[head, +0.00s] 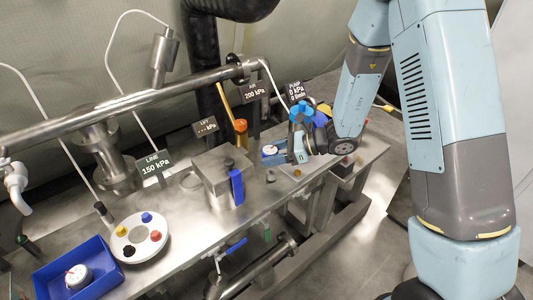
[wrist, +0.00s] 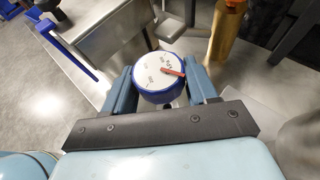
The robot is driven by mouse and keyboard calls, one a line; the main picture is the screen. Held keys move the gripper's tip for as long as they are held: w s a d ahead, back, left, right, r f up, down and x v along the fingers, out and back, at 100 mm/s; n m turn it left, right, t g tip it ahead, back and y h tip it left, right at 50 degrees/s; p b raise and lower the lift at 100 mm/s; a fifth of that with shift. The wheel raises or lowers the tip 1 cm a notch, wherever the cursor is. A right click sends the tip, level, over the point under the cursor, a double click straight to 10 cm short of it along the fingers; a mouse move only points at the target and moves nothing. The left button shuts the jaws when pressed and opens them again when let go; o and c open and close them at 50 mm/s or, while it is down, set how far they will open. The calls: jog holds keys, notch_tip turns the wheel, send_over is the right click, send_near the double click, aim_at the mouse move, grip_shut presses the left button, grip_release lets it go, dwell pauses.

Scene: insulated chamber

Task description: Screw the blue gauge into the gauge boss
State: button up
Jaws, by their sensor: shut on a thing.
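The blue gauge (wrist: 158,75) has a white dial, a red pointer and a blue rim. In the wrist view it sits between the two fingers of my gripper (wrist: 163,85), which is shut on it. A short metal piece shows just below its rim. In the head view the gauge (head: 269,151) is at the left side of my gripper (head: 283,154), above the steel bench. I cannot make out the gauge boss for certain, nor whether the gauge touches it.
A steel block (head: 207,174) with a blue lever (head: 237,187) stands left of my gripper. A brass post (head: 240,135) stands close behind. A blue tray (head: 103,284) holds another white-faced gauge (head: 78,277). A white disc (head: 140,218) carries coloured knobs. A pipe runs along the back.

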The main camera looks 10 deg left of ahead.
aim_at(274, 172)
jog(key=shift+d, duration=0.1)
jog(key=shift+d, duration=0.2)
jog(key=shift+f, duration=2.3)
jog(key=shift+s+f, duration=0.1)
jog(key=shift+f, duration=0.5)
dwell(1.0)
